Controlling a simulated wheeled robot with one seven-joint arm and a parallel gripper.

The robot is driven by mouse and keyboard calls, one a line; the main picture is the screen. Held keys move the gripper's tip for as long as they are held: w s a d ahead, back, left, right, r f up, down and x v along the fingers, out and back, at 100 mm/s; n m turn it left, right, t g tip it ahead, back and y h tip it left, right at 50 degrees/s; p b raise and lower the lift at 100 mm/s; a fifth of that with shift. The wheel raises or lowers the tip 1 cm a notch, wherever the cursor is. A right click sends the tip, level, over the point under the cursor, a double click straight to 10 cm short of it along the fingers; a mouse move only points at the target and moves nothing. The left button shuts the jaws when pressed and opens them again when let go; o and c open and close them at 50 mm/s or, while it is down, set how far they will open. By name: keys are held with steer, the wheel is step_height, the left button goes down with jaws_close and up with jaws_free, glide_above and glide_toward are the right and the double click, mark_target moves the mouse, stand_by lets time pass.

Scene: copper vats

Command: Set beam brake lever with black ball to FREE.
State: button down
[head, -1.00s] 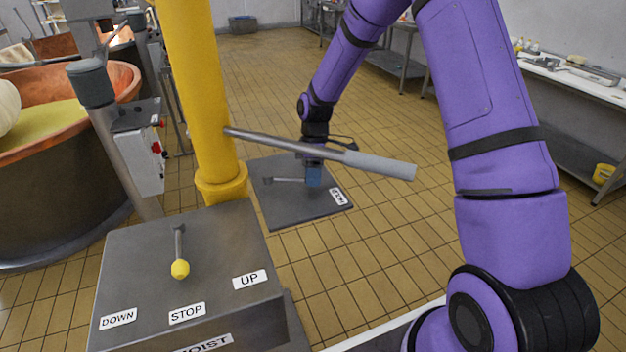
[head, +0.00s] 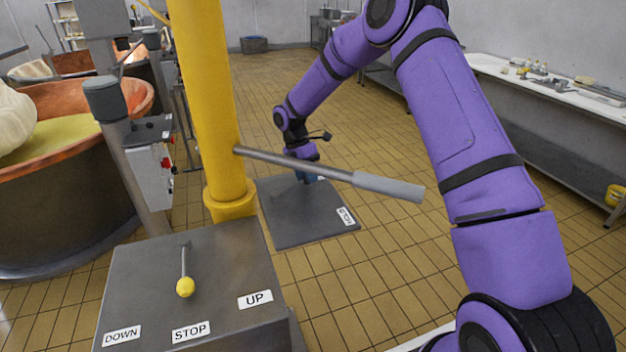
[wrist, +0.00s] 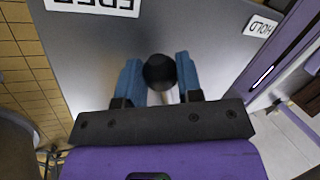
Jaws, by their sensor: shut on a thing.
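The brake lever's black ball (wrist: 159,71) shows in the wrist view between the two blue fingers of my gripper (wrist: 159,78), which is shut on it. Its metal shaft runs back below the ball and is mostly hidden. The FREE label (wrist: 95,5) is at the upper left of the plate in that view, and the HOLD label (wrist: 262,26) is at the upper right. The ball lies between the two labels' directions. In the head view my gripper (head: 306,176) is at the far part of the grey plate (head: 295,225), hiding the lever. The HOLD label (head: 345,216) is at its right edge.
A long grey-handled bar (head: 350,178) sticks out from the yellow column (head: 205,100) above the plate. A hoist box (head: 215,265) with a yellow-ball lever (head: 185,287) stands in front. A copper vat (head: 70,180) is at left. Tiled floor is open at right.

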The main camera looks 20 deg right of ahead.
steer(key=shift+w+a+n+h, duration=0.15)
steer(key=shift+w+a+n, duration=0.15)
steer(key=shift+w+n, duration=0.2)
steer(key=shift+w+a+n+h, duration=0.15)
steer(key=shift+w+a+n, duration=0.1)
steer(key=shift+w+n, duration=0.25)
steer(key=shift+a, duration=0.1)
steer(key=c, duration=0.8)
jaws_free()
steer(key=v, duration=1)
steer(key=shift+a+r, duration=0.15)
steer(key=shift+r, duration=0.3)
